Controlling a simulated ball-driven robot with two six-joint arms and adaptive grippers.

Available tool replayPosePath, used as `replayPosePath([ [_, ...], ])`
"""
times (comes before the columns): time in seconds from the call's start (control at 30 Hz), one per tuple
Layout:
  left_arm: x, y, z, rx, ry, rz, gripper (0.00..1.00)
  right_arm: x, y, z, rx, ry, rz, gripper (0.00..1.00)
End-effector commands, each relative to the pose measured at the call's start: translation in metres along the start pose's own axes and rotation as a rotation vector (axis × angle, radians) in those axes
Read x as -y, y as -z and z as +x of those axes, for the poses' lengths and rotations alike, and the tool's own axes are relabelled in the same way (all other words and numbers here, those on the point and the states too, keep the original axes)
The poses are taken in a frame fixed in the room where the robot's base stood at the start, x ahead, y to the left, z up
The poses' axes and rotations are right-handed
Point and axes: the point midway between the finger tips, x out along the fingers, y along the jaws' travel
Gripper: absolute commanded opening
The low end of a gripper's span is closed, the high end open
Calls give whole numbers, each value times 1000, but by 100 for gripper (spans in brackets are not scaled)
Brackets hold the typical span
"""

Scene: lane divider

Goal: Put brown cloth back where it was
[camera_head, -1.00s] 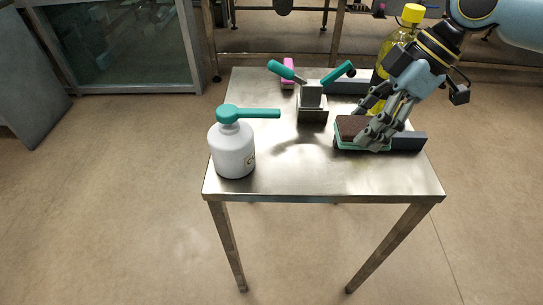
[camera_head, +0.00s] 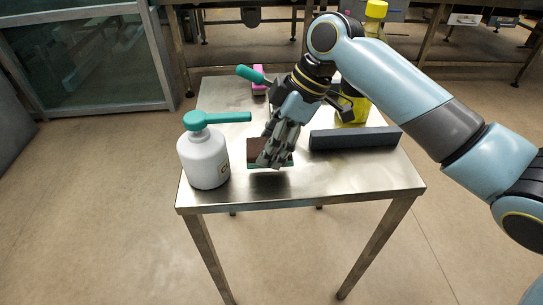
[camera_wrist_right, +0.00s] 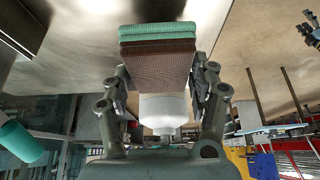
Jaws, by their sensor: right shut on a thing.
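The brown cloth (camera_head: 257,149) is a flat folded block with green layers (camera_wrist_right: 158,31) against it. It is near the middle of the metal table (camera_head: 330,182), left of the dark divider bar (camera_head: 355,139). My right gripper (camera_head: 270,160) is shut on it from the right and above, and its fingers hide part of it. In the right wrist view the brown cloth (camera_wrist_right: 158,62) sits between the fingers. I cannot tell whether it touches the tabletop. My left gripper is not in view.
A white bottle with a teal handle (camera_head: 205,160) stands close on the left. A yellow bottle (camera_head: 350,105) stands behind the bar. A teal-handled tool (camera_head: 250,74) and a pink item (camera_head: 259,87) are at the back. The front right of the tabletop is clear.

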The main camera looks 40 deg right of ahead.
Motion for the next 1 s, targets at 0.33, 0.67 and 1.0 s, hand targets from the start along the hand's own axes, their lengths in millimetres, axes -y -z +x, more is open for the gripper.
replayPosePath([
  [0.33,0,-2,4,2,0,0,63,0,-16,32,0,0,0,34],
  [0.67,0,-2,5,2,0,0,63,0,-17,32,0,0,0,76],
  [1.0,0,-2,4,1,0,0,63,0,-16,32,0,0,0,84],
])
